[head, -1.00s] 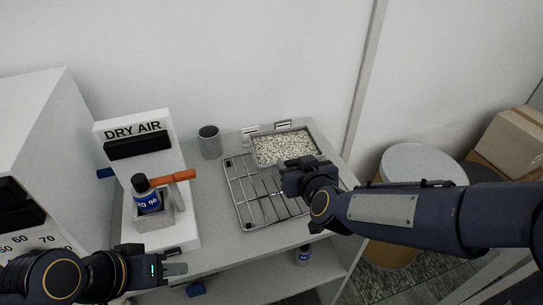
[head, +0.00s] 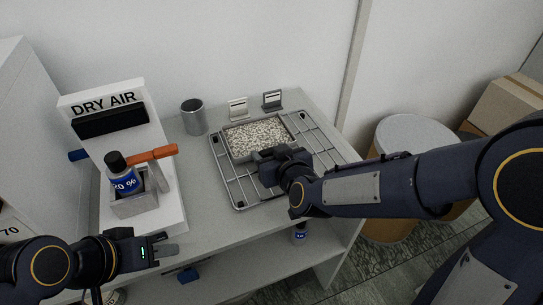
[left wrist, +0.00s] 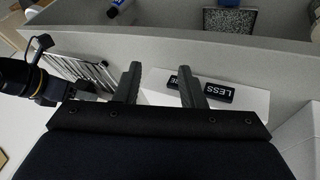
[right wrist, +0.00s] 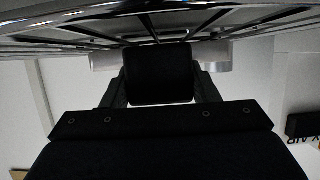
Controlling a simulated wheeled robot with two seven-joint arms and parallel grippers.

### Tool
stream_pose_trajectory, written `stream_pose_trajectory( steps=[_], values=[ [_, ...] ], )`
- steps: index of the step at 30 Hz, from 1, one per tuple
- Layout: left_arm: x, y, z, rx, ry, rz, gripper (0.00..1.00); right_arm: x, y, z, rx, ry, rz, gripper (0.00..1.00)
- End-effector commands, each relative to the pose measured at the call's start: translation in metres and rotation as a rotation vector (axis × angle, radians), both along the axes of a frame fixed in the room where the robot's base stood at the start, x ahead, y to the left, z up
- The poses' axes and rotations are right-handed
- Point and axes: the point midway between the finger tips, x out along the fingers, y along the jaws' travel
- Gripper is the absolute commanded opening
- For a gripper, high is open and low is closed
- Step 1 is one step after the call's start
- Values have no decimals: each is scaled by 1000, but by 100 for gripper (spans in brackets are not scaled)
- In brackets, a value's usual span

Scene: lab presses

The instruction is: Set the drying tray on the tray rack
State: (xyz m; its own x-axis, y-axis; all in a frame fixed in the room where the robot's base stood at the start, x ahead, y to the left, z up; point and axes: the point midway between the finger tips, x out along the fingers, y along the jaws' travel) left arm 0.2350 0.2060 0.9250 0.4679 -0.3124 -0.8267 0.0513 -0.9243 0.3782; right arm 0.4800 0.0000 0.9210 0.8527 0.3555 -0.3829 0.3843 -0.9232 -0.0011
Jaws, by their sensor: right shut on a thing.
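The drying tray (head: 235,152) is a grey metal pan filled with pale beads. In the head view it lies over the back left part of the tray rack (head: 224,176), a wire grid on the bench top. Whether the tray touches the wires all along cannot be told. My right gripper (head: 268,159) is at the tray's front side, shut on its handle; a dark block (right wrist: 158,75) shows between its fingers in the right wrist view, below the rack wires. My left gripper (head: 165,249) is open and empty at the bench's front left; its spread fingers (left wrist: 160,85) show in the left wrist view.
Two small label stands (head: 238,109) are behind the rack, and a grey cup (head: 194,117) stands to its left. The DRY AIR unit (head: 150,120) holds a blue bottle (head: 123,174) and an orange-handled tool. A round drum (head: 405,140) stands right of the bench.

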Motion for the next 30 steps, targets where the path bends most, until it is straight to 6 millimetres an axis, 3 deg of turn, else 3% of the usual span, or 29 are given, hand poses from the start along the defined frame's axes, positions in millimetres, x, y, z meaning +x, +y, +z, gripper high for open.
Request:
stream_pose_trajectory(
  steps=[9,10,15,25,30],
  values=[
    [0,0,-3,0,0,0,36,0,0,-2,1,-2,0,26],
    [0,0,-3,0,0,0,36,0,0,-3,0,0,0,56],
    [0,0,-2,0,0,0,36,0,0,-2,0,0,0,76],
    [0,0,3,0,0,0,36,0,0,4,0,-1,0,76],
    [0,0,7,0,0,0,36,-21,-8,13,1,-2,2,76]
  ],
)
